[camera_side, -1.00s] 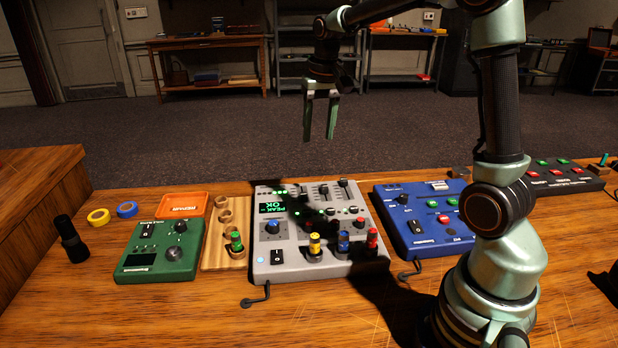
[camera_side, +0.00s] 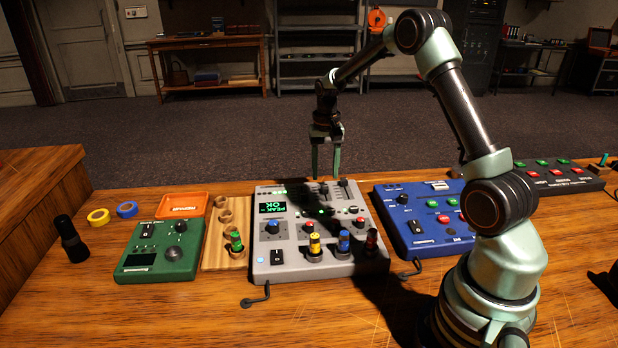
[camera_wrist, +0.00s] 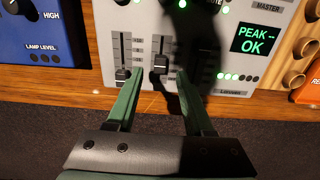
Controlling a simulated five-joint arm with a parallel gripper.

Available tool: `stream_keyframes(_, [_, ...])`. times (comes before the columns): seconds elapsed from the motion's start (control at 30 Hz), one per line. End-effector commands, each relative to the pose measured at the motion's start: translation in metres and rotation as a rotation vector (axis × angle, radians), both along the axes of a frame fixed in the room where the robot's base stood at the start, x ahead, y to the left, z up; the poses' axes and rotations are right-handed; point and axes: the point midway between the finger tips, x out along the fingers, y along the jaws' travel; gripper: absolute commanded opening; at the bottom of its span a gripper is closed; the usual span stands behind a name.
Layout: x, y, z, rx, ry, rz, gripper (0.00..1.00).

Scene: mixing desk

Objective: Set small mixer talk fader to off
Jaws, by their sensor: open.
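The small mixer (camera_side: 262,245) is the grey panel in the middle of the desk, with a green "PEAK OK" display. Its faders lie along the far edge. In the wrist view, one black fader cap (camera_wrist: 160,64) sits between my fingertips, and another cap (camera_wrist: 123,74) is left of it, near the left fingertip. Shadow hides the area to the right. The fader labels are unreadable, so I cannot tell which is the talk fader. My gripper (camera_side: 325,174) is open and empty, pointing down at the mixer's far edge; it also shows in the wrist view (camera_wrist: 159,72).
A blue device (camera_side: 405,228) stands right of the mixer. A wooden peg rack (camera_side: 215,259) and a green device (camera_side: 150,262) stand left. Coloured plugs, including a yellow one (camera_side: 314,243), rise from the mixer's near side. An orange tray (camera_side: 182,206) lies behind.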

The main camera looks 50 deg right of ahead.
Motion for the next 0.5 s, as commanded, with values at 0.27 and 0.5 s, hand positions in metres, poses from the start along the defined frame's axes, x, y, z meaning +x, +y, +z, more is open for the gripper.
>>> stream_keyframes(0.27, [0.0,0.0,-0.034,0.001,0.001,0.0,0.53])
stream_keyframes(0.5, [0.0,0.0,-0.039,-0.001,-0.001,0.001,0.53])
